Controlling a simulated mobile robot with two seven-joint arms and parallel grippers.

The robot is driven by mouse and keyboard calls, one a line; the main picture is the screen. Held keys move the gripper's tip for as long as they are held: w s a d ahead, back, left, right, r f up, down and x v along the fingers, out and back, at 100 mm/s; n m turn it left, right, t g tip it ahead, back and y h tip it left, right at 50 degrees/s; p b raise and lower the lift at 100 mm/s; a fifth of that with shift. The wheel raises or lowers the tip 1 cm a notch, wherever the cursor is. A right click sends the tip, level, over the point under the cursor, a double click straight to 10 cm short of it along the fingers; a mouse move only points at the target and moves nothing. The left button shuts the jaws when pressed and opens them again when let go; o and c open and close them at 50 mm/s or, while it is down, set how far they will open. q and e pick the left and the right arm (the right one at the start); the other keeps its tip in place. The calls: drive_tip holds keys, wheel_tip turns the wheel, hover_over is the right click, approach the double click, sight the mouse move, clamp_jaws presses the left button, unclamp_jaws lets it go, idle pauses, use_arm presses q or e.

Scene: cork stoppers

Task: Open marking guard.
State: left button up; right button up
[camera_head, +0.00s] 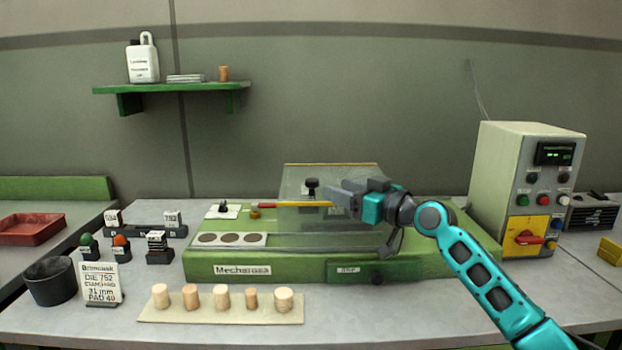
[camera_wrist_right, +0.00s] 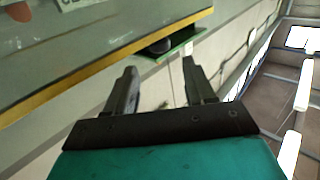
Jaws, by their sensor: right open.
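The marking guard (camera_head: 300,190) is a clear cover on the green marking machine (camera_head: 215,262), with a yellow strip along its front edge. A black knob (camera_head: 312,184) shows through or behind it. My right gripper (camera_head: 334,194) is open and empty at the right part of the guard's front, overlapping the yellow strip in the head view. In the right wrist view the open fingers (camera_wrist_right: 160,88) stand apart from a clear panel with a yellow edge (camera_wrist_right: 110,62), which lies beyond them to the left. Contact with the guard cannot be told. My left gripper is out of view.
A board of cork stoppers (camera_head: 170,315) lies in front of the machine. A control box (camera_head: 510,170) stands at the right. A sign (camera_head: 100,283), a dark bucket (camera_head: 52,282) and a red tray (camera_head: 30,229) are at the left. A green shelf (camera_head: 170,88) hangs above.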

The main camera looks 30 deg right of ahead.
sight(317, 182)
drive_tip(key=p+x, duration=0.1)
drive_tip(key=x, duration=0.8)
drive_tip(key=shift+a, duration=0.1)
clamp_jaws()
idle(0.4)
